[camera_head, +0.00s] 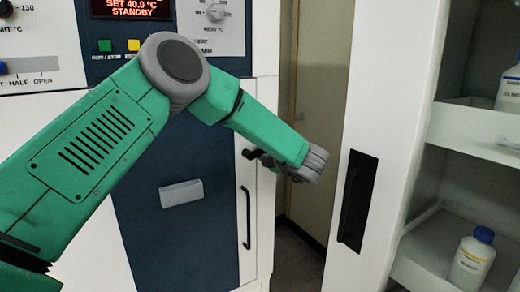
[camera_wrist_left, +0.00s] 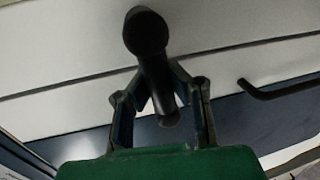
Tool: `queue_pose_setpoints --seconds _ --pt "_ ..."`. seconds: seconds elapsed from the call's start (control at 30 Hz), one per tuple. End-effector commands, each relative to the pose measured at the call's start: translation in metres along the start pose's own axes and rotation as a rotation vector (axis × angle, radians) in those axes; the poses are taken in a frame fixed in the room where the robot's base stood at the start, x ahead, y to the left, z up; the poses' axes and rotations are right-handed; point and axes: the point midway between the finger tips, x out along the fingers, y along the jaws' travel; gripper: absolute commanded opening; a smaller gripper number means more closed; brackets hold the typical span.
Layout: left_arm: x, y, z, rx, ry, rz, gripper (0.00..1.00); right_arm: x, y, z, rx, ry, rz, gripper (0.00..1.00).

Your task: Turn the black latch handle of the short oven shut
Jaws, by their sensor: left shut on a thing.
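The short oven (camera_head: 178,225) has a dark blue front with white side trim. Its black latch handle (camera_head: 250,154) shows in the head view as a small dark piece at the white edge, partly hidden by my left forearm. In the left wrist view the black latch handle (camera_wrist_left: 146,36) has a round end at top and a bar running down between the fingers. My left gripper (camera_wrist_left: 160,82) is shut on this bar, with one finger on each side. In the head view the left fingers are mostly hidden behind the wrist. My right gripper is in neither view.
A black vertical pull bar (camera_head: 246,217) is on the white trim below the latch; a dark bar (camera_wrist_left: 280,88) shows at right in the wrist view. An open white cabinet door (camera_head: 375,130) stands close on the right, with shelved bottles (camera_head: 473,262) beyond. A narrow gap lies between.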

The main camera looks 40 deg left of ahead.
Motion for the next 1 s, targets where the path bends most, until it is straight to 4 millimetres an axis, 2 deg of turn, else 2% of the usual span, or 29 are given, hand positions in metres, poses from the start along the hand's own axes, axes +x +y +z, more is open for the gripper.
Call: queue_pose_setpoints --seconds 0.23,0.77,0.8,0.87,1.0 --pt "-0.0049 0.0011 0.0043 0.081 0.002 -0.005 0.00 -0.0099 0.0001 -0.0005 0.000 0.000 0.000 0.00" --pt "-0.0054 0.0000 0.0048 0.104 0.004 -0.006 0.00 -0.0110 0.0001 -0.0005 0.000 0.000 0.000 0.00" --pt "-0.0054 0.0000 0.0048 0.104 0.004 -0.006 0.20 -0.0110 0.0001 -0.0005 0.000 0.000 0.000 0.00" --pt "-0.0050 0.0003 0.0043 0.103 0.006 -0.005 0.39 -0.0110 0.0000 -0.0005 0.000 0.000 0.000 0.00" --pt "-0.0034 0.0019 0.0021 0.100 0.010 -0.003 0.39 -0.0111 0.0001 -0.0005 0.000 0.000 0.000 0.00"
